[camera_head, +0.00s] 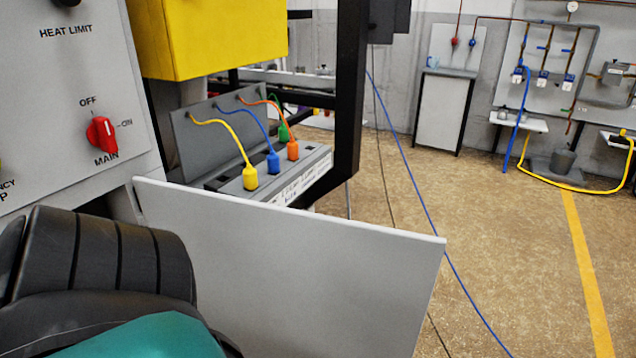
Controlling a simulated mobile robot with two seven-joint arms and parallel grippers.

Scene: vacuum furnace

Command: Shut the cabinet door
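The cabinet door (290,275) is a flat light grey panel. It stands open, reaching from the cabinet at left out to the lower middle of the head view. Its free edge is at the right, and its lower part runs out of the picture. The grey cabinet front (65,95) fills the upper left, with a red main switch and labels. A black and teal part of my arm covers the lower left corner and hides part of the door's near face. Neither of my grippers shows, and contact between the arm and the door cannot be told.
Behind the door, a grey connector unit (315,165) carries yellow, blue, orange and green plugs on cables. A yellow box (215,40) and a black frame post (349,90) stand above and beside it. A blue cable (420,200) crosses the view. The floor to the right is mostly clear.

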